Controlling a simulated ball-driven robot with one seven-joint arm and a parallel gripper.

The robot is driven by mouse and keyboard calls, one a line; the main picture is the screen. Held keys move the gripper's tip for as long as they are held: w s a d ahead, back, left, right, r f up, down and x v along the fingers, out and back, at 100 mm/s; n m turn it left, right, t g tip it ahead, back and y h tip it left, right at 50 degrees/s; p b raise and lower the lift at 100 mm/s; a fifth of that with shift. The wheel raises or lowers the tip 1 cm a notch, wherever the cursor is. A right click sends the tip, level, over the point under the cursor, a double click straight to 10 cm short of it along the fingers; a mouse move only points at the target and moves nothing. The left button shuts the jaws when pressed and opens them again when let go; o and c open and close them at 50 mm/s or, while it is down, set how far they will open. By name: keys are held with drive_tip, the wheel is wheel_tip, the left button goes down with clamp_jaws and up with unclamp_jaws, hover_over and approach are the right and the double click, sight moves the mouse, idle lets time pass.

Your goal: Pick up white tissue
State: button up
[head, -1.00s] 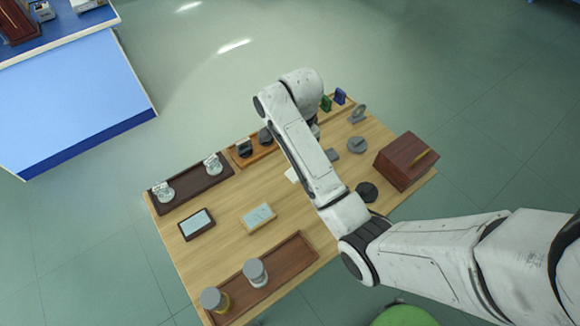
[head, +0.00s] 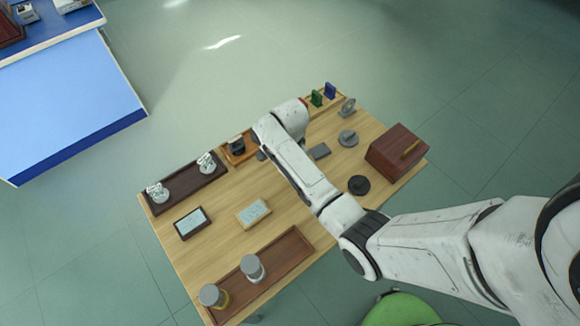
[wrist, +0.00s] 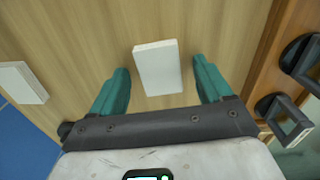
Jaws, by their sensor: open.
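A white tissue (wrist: 157,68), a flat rectangular white piece, lies on the wooden table in the wrist view. My gripper (wrist: 161,64) is open, with one teal finger on each side of the tissue. Gaps show between the tissue and both fingers. In the head view my arm hides the gripper, and the tissue is not visible there.
A second pale rectangular piece (wrist: 22,83) lies left in the wrist view. A wooden tray (wrist: 270,75) with dark-framed items borders the right. In the head view, a brown box (head: 398,152) stands right and a brown tray (head: 290,245) lies in front.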

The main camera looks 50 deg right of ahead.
drive_tip(key=shift+c, duration=0.4)
drive_tip(key=c, duration=1)
drive_tip(key=shift+c, duration=0.2)
drive_tip(key=shift+r, duration=0.1)
drive_tip(key=shift+r, duration=0.45)
wheel_tip(320, 180, up, 2)
drive_tip(key=shift+r, duration=0.2)
drive_tip(key=s+a+r+p, duration=0.3)
drive_tip(key=s+r, duration=0.6)
drive_tip(key=s, duration=0.4)
drive_tip(key=shift+s+a+r, duration=0.2)
drive_tip(key=shift+a+r, duration=0.1)
drive_tip(key=shift+a, duration=0.3)
